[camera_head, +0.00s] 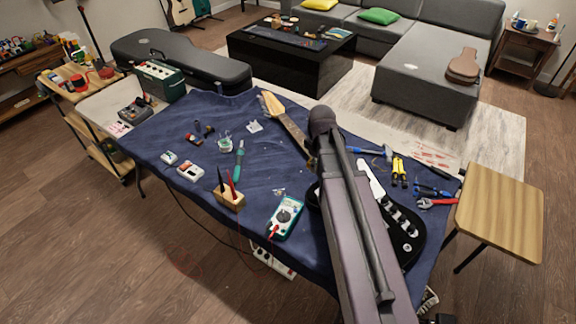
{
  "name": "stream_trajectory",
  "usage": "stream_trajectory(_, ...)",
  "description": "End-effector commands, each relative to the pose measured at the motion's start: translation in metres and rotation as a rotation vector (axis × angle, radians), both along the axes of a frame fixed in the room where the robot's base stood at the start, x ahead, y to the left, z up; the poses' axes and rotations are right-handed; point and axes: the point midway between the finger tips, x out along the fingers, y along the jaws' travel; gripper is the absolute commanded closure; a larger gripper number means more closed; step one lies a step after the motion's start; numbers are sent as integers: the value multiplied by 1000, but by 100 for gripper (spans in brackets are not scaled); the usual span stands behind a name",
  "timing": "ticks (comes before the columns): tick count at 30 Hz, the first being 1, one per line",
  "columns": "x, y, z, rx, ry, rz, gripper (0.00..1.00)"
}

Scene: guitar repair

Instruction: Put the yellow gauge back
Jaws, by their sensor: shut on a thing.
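My arm rises from the bottom edge and crosses the right part of the workbench. Its far joint is above the electric guitar. My gripper is not visible; the arm hides the space behind it. I cannot make out a yellow gauge anywhere. The black electric guitar (407,236) lies on the blue cloth (262,180), with its light wooden headstock (271,104) at the upper left. My arm covers part of its middle.
A teal multimeter (286,216) and a wooden block (231,201) with upright tools stand left of the arm. Yellow-handled pliers (399,173) and a red-handled wrench (436,203) lie on the right. A wooden stool (503,214) stands beside the bench.

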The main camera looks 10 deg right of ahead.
Motion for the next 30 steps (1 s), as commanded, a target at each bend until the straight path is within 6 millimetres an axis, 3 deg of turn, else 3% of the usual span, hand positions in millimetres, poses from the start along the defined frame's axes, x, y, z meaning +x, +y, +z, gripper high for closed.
stream_trajectory(5,34,9,-7,0,0,6,100)
stream_trajectory(12,104,30,-20,-1,-1,9,100)
stream_trajectory(18,150,49,-29,-1,-1,10,100)
stream_trajectory(23,164,56,-31,-1,-1,9,100)
stream_trajectory(30,165,57,-30,-1,-1,9,100)
